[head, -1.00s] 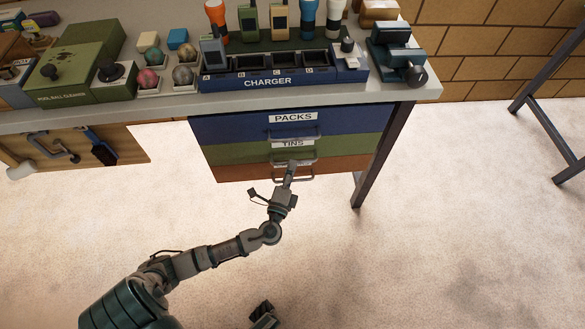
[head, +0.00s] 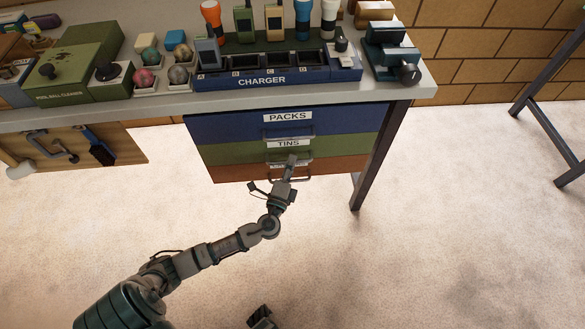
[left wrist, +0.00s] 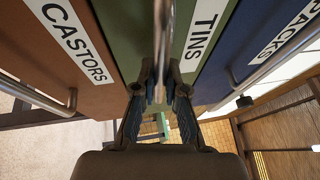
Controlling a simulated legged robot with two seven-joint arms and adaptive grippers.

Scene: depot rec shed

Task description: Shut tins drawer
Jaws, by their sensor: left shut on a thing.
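The tins drawer (head: 335,149) is the green middle front in the stack under the bench; its face looks about flush with its neighbours. It also shows in the left wrist view (left wrist: 190,60) with its TINS label. My left gripper (head: 291,161) is at the drawer's front, shut on its bar handle. In the left wrist view the fingers (left wrist: 160,82) close around the handle (left wrist: 161,35). A small dark part at the bottom edge of the head view looks like my right gripper (head: 262,318); its jaws are unclear.
The blue packs drawer (head: 225,125) is above and the brown castors drawer (head: 235,172) below, both with bar handles. The bench top (head: 420,84) holds a charger (head: 262,81) and several other items. A bench leg (head: 372,170) stands to the right. The floor in front is clear.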

